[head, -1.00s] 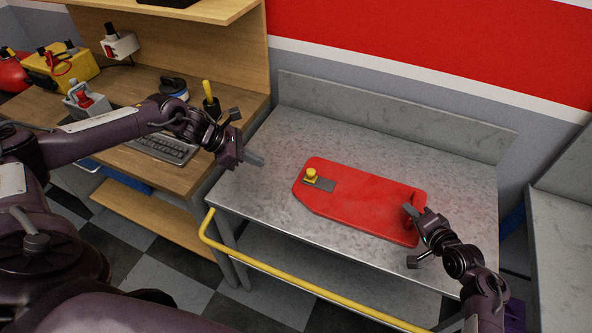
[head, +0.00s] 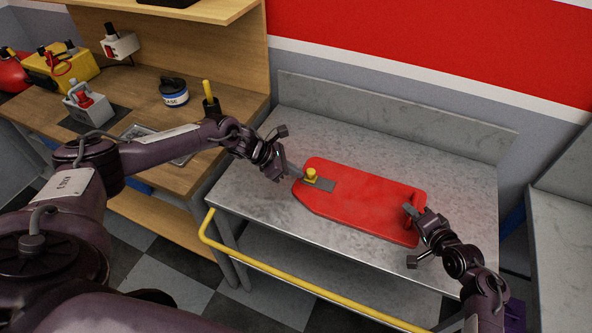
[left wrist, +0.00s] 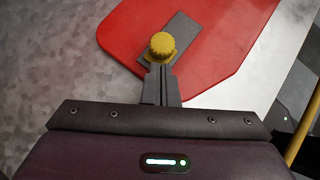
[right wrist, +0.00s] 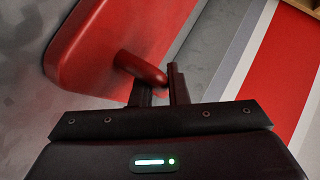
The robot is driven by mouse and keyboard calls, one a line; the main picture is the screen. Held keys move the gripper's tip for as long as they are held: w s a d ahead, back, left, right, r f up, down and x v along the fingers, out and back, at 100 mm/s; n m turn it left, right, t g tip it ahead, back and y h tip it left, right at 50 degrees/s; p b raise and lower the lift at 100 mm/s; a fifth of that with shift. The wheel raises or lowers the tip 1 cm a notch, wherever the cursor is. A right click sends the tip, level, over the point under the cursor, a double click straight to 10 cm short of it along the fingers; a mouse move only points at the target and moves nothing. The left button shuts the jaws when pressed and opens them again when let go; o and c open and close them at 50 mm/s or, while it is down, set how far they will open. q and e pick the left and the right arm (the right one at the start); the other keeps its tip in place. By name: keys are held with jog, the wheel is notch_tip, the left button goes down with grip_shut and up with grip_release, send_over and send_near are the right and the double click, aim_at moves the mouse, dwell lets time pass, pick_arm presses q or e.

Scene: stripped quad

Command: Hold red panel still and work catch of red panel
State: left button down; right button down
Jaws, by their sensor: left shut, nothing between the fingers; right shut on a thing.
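The red panel (head: 360,203) lies flat on the grey metal bench. Its catch, a yellow knob (head: 311,174) on a dark grey plate (head: 322,184), sits at the panel's left end; the knob also shows in the left wrist view (left wrist: 162,46). My left gripper (head: 299,173) is shut and empty, its fingertips right at the knob; I cannot tell whether they touch it. My right gripper (head: 411,211) is shut on the panel's red handle (right wrist: 140,68) at the right end. The fingers partly hide the handle in the head view.
The metal bench (head: 262,185) has free room around the panel and a raised back edge (head: 390,115). A yellow rail (head: 290,288) runs along its front. A wooden workbench with a tin (head: 173,93) and tools stands at left.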

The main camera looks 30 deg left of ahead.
pick_arm(q)
jog(key=shift+w+d, duration=0.1)
jog(key=shift+d, duration=0.15)
jog(key=d, duration=0.5)
jog(key=shift+w+d, duration=0.15)
jog(key=shift+d, duration=0.2)
pick_arm(e)
jog(key=shift+s+a, duration=0.1)
pick_arm(q)
jog(key=s+a, duration=0.2)
jog(key=a, duration=0.2)
jog(key=shift+s+a+r, duration=0.1)
jog(key=shift+s+r, duration=0.25)
jog(key=shift+s, duration=0.05)
jog(key=v, duration=0.9)
jog(key=shift+s, duration=0.1)
pick_arm(e)
jog(key=c, duration=1.3)
grip_release()
